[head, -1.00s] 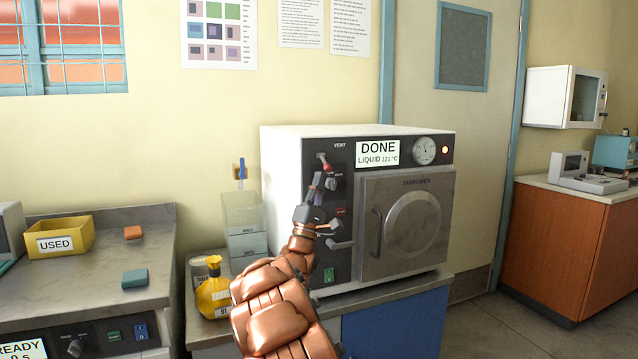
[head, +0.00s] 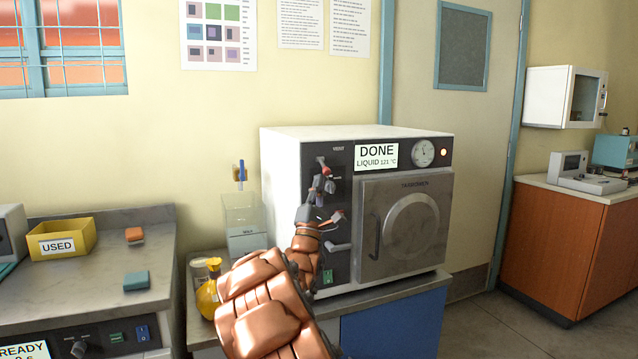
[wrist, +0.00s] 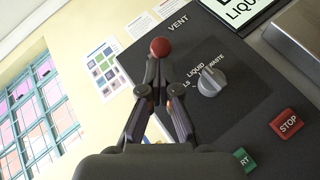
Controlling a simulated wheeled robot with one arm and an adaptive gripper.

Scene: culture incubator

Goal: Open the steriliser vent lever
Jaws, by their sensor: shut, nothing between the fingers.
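The steriliser (head: 410,160) is a white box with a dark control panel, and its screen reads DONE, LIQUID 121 °C. The vent lever's red ball knob (wrist: 160,47) shows in the wrist view, below the VENT label. In the head view the red knob (head: 326,171) is small and partly crowded by my gripper. My gripper (wrist: 154,72) is shut, its fingertips right at the near side of the red knob, with nothing between them. I cannot tell whether they touch it. The lever's shaft is hidden behind the fingers.
A grey selector dial (wrist: 211,81) sits right of my fingers. A red STOP button (wrist: 288,124) and a green button (wrist: 244,158) are lower on the panel. The steriliser's door (head: 408,230) is shut. A yellow bottle (head: 207,297) stands left of my arm.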

